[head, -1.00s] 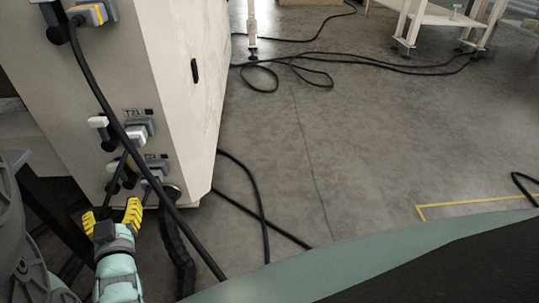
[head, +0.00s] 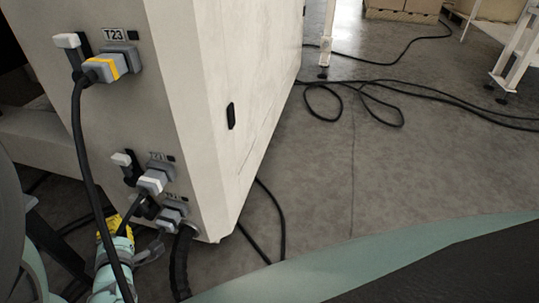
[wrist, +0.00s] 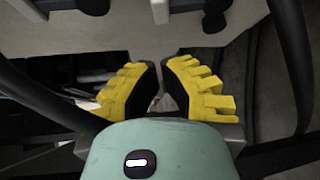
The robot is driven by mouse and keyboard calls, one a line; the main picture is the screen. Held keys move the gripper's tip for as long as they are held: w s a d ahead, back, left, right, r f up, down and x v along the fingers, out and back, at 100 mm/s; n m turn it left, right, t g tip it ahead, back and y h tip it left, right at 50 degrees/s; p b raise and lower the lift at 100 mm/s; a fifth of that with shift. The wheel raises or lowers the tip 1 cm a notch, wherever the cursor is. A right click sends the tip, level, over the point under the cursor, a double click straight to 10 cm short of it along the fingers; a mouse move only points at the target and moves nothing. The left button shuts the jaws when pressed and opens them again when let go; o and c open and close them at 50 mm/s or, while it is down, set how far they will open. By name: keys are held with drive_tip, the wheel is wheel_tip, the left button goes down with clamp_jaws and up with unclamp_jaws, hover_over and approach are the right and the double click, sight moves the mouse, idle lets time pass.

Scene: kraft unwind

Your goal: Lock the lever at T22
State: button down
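Levers and plugs sit on the corner face of a cream cabinet (head: 190,70). The upper socket, labelled T23, holds a grey plug with a yellow band (head: 106,68), with a white-tipped lever (head: 67,41) beside it. Below are a middle plug with a white band (head: 154,182), its white-tipped lever (head: 121,159), and a lowest grey plug (head: 170,217). Their labels are too small to read surely; the lowest lever is mostly hidden. My gripper (head: 114,226) is low and left of the lowest plug, partly behind a black cable. In the wrist view my gripper (wrist: 160,65) is empty, with a narrow gap between its yellow fingers.
A black cable (head: 84,150) hangs from the upper plug across the front of my gripper. A thick black hose (head: 180,265) hangs below the lowest plug. Cables (head: 400,105) lie on the floor to the right. Floor (head: 320,170) beside the cabinet is mostly clear.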

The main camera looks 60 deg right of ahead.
drive_tip(key=b+x, duration=0.3)
drive_tip(key=x, duration=0.6)
drive_tip(key=shift+d, duration=0.2)
drive_tip(key=shift+r, duration=0.15)
drive_tip(key=shift+s, duration=0.15)
